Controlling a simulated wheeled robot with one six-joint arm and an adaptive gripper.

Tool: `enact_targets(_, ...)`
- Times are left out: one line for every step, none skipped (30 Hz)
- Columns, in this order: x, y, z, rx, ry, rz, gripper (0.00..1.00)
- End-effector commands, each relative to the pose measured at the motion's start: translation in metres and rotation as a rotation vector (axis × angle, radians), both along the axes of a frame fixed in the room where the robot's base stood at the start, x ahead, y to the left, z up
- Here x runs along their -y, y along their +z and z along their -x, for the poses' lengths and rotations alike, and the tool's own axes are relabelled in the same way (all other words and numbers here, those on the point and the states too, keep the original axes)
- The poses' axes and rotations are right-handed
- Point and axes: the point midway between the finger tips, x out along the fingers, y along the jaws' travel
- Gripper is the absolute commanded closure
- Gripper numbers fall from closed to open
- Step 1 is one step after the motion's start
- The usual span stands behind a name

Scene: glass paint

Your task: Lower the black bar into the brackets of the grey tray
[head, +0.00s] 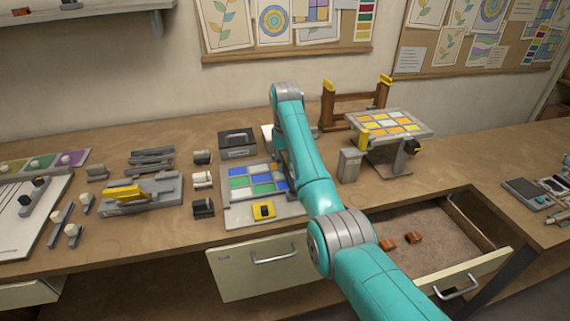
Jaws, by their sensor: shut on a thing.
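My gripper does not show; the teal arm rises over the bench and its end is hidden behind its own links. A grey tray (235,211) with blue, green and white tiles lies on the bench left of the arm. A yellow block with a dark mark (264,210) sits at its front edge. The arm hides the tray's right side, and its brackets are too small to make out. I cannot pick out the black bar with certainty. Several dark grey bars (152,160) lie farther left on the bench.
A dark box with a handle (237,142) stands behind the tray. Small clamp-like blocks (203,180) line its left side. A raised stand with orange tiles (390,123) is right of the arm. An open drawer (440,245) juts out at the front right.

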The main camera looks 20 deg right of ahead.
Motion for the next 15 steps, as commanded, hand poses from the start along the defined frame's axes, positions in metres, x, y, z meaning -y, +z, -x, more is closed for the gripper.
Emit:
enact_targets(0.000, 0.000, 0.000, 0.001, 0.000, 0.000, 1.00)
enact_targets(0.000, 0.000, 0.000, 0.001, 0.000, 0.000, 1.00)
enact_targets(0.000, 0.000, 0.000, 0.001, 0.000, 0.000, 1.00)
enact_targets(0.000, 0.000, 0.000, 0.001, 0.000, 0.000, 1.00)
enact_targets(0.000, -0.001, 0.000, 0.000, 0.000, 0.000, 1.00)
enact_targets(0.000, -0.002, 0.000, 0.000, 0.000, 0.000, 1.00)
enact_targets(0.000, -0.002, 0.000, 0.000, 0.000, 0.000, 1.00)
enact_targets(0.000, -0.003, 0.000, 0.001, 0.000, 0.000, 1.00)
enact_targets(0.000, -0.004, 0.000, 0.001, 0.000, 0.000, 1.00)
enact_targets(0.000, -0.005, 0.000, 0.001, 0.000, 0.000, 1.00)
enact_targets(0.000, -0.006, 0.000, 0.001, 0.000, 0.000, 1.00)
enact_targets(0.000, -0.008, 0.000, 0.001, 0.000, 0.000, 1.00)
enact_targets(0.000, -0.009, 0.000, 0.001, 0.000, 0.000, 1.00)
enact_targets(0.000, -0.010, 0.000, 0.001, 0.000, 0.000, 1.00)
enact_targets(0.000, -0.011, 0.000, 0.001, 0.000, 0.000, 1.00)
